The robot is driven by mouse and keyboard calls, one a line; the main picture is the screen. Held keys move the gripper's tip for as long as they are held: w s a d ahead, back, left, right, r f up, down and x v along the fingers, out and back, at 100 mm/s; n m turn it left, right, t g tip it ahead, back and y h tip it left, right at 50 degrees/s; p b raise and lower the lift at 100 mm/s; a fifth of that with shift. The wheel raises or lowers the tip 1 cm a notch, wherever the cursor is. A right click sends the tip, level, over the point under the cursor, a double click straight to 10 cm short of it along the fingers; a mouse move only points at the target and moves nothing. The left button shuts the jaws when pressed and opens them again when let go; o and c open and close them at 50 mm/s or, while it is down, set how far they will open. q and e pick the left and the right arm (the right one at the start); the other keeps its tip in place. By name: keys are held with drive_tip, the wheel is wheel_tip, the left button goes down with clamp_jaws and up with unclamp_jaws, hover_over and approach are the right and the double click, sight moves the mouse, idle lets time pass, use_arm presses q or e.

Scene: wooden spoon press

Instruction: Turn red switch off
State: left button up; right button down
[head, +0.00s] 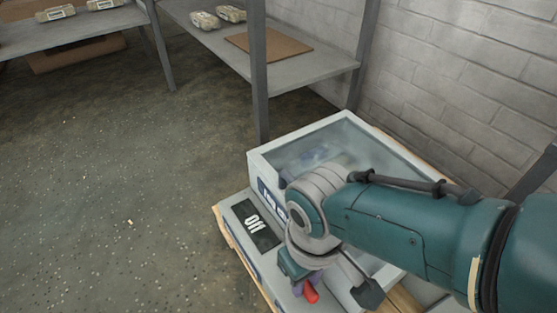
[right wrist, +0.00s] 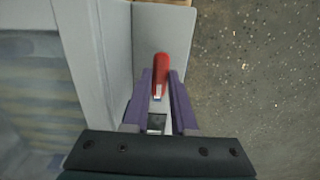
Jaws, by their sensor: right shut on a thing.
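The red switch (head: 311,292) is a small lever on the front ledge of a grey-white machine (head: 352,120). My right gripper (head: 303,284) is down at the switch, partly hidden by its own arm. In the right wrist view, the red switch (right wrist: 161,70) stands between the two purple fingers of my right gripper (right wrist: 161,84), which are shut on it. The switch's base is partly hidden between the fingers. A dark display (head: 256,224) with white letters, apparently "ON", is on the ledge to the left. My left gripper is not in view.
The machine has a clear window on top and stands on a wooden pallet (head: 228,228) beside a white brick wall (head: 455,75). Grey shelves (head: 215,55) with packages and a brown board (head: 270,46) stand behind. The speckled floor (head: 110,200) at left is mostly clear.

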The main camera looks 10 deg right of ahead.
idle(0.3)
drive_tip(key=c, duration=0.7)
unclamp_jaws()
wheel_tip(320, 180, up, 10)
drive_tip(key=p, duration=0.9)
drive_tip(key=shift+p, duration=0.3)
